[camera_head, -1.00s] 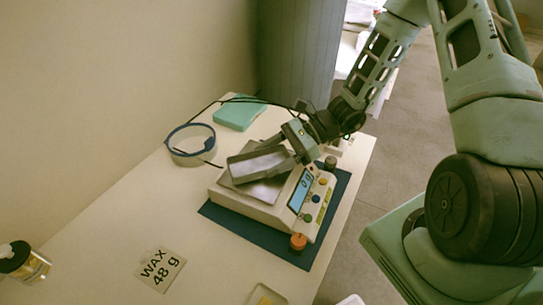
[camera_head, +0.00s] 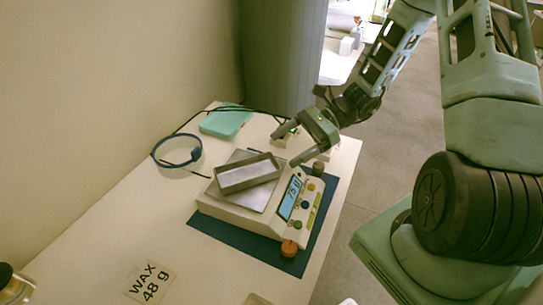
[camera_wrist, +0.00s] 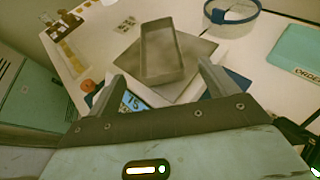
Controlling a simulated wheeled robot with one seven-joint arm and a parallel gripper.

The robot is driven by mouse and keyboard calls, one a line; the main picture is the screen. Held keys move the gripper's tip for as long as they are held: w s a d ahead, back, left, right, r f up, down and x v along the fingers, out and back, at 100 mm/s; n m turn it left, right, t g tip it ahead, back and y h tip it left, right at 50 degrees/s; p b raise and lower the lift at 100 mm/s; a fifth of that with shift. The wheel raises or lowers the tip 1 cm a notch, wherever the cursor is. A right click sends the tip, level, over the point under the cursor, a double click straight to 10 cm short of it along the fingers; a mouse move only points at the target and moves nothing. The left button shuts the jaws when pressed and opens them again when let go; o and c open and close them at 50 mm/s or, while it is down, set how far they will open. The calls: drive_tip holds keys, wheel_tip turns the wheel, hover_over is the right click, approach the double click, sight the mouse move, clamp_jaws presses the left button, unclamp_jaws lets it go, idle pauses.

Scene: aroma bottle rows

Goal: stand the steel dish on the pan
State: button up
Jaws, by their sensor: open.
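The steel dish (camera_head: 248,176) is a grey rectangular open tray. It rests upright on the square metal pan (camera_head: 262,197) of the white scale (camera_head: 240,213), turned askew to the pan. The scale's display (camera_head: 291,196) is lit and seems to read 75 g. My gripper (camera_head: 283,148) is open and empty, above and behind the right end of the dish, apart from it. In the wrist view the dish (camera_wrist: 162,55) lies beyond and between my two fingers (camera_wrist: 162,78), on the pan (camera_wrist: 203,48).
The scale stands on a dark blue mat (camera_head: 229,235). A clear ring with a blue band (camera_head: 176,151) and a teal box (camera_head: 226,121) are at the back left, with black cables nearby. A "WAX 48 g" card (camera_head: 149,283) lies in front.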

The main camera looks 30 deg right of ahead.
drive_tip(key=v, duration=0.2)
drive_tip(key=shift+s+d+r, duration=0.1)
drive_tip(key=shift+d+r, duration=0.05)
drive_tip(key=shift+d, duration=0.15)
drive_tip(key=s+a+r+n+h, duration=0.4)
drive_tip(key=s+a+n+h, duration=0.2)
drive_tip(key=s+a+n, duration=0.3)
drive_tip(key=s+a+r+n+g+h, duration=0.1)
drive_tip(key=s+a+r+n+h, duration=0.4)
drive_tip(key=n, duration=1.3)
drive_tip(key=s+a+h, duration=0.1)
drive_tip(key=s+a, duration=0.3)
drive_tip(key=a, duration=0.1)
drive_tip(key=shift+r+g+h, duration=0.15)
drive_tip(key=shift+g+h, duration=0.15)
drive_tip(key=shift+h, duration=0.1)
wheel_tip(320, 180, up, 3)
drive_tip(key=shift+f+p, duration=0.2)
drive_tip(key=shift+p, duration=1.05)
